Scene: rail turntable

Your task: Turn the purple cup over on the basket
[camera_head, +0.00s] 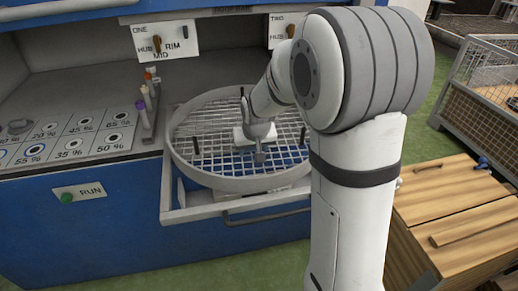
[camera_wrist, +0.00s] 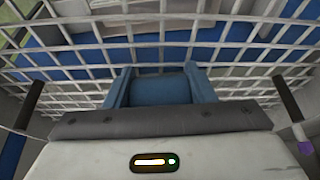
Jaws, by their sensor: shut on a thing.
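The basket is a round wire grid in a grey ring (camera_head: 180,165), and its mesh also fills the top of the wrist view (camera_wrist: 240,40). My gripper (camera_head: 260,156) is over the middle of the grid. In the wrist view its two blue fingers (camera_wrist: 160,78) are close together, shut on a dark blue-grey piece (camera_wrist: 160,90) between them. I cannot tell whether this piece touches the mesh. No purple cup can be made out clearly. Small purple-topped items (camera_head: 147,97) stand in a narrow rack left of the basket.
Dark upright pegs (camera_head: 195,146) stand around the grid. A panel with percentage labels (camera_head: 75,135) lies left. A drawer with a dark handle (camera_head: 265,215) is below the basket. Wooden boxes (camera_head: 450,200) and a mesh crate (camera_head: 485,95) stand right.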

